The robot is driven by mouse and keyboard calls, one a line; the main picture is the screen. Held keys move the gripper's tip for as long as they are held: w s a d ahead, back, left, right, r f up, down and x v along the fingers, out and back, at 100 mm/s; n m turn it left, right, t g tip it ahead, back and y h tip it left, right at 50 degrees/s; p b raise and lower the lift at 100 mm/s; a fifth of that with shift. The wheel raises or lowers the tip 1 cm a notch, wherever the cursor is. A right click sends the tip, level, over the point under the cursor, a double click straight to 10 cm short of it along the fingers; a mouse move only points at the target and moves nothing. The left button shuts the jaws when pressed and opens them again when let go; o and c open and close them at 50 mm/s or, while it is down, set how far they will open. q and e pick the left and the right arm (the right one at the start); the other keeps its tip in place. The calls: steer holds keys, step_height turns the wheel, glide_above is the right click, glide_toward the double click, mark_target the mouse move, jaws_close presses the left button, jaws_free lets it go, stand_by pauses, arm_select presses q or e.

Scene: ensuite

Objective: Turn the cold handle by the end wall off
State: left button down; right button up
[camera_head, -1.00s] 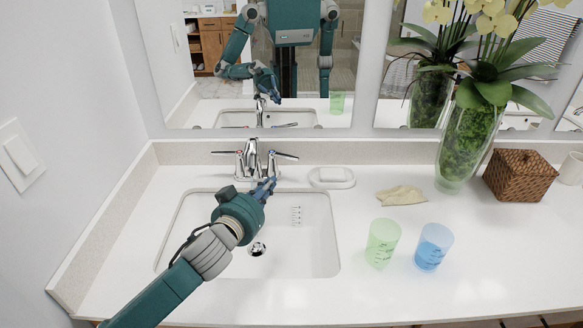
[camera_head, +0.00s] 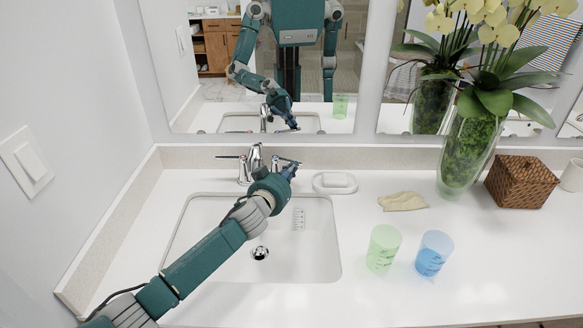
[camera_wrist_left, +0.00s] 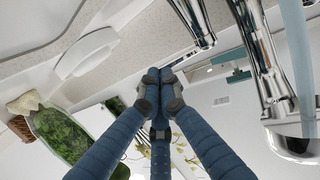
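The chrome faucet (camera_head: 256,155) stands behind the white sink (camera_head: 190,240) beside the left end wall. Its left lever (camera_head: 228,157) points left. Its right lever (camera_head: 284,160) points right and is partly hidden by my left gripper (camera_head: 291,170). In the left wrist view, the fingertips of my left gripper (camera_wrist_left: 160,76) are together with nothing visible between them. A chrome lever (camera_wrist_left: 192,22) is just beyond them, apparently clear of the tips. A pale blue water stream (camera_wrist_left: 297,50) shows by the spout (camera_wrist_left: 293,138). My right gripper is not directly in view.
A soap dish (camera_head: 335,188) sits just right of the faucet. A tan cloth (camera_head: 403,199), green cup (camera_head: 383,248), blue cup (camera_head: 433,254), orchid vase (camera_head: 463,155) and wicker box (camera_head: 521,182) stand farther right. The mirror (camera_head: 350,60) rises behind the counter.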

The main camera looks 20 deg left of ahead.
arm_select(q)
steer(key=shift+w, duration=0.15)
steer(key=n+y+b, duration=0.1)
steer(key=b, duration=0.2)
steer(key=w+d+n+y+b, duration=0.1)
steer(key=y+b, duration=0.1)
steer(key=w+n+y+b, duration=0.1)
steer(key=b, duration=0.2)
steer(key=shift+w+d+f+y+b, duration=0.2)
steer(key=shift+f+y+b, duration=0.15)
steer(key=shift+y, duration=0.05)
steer(key=shift+w+n+b, duration=0.15)
steer(key=shift+n+b, duration=0.15)
steer(key=shift+w+a+r, duration=0.1)
steer(key=shift+w+r, duration=0.1)
steer(key=shift+r, duration=0.1)
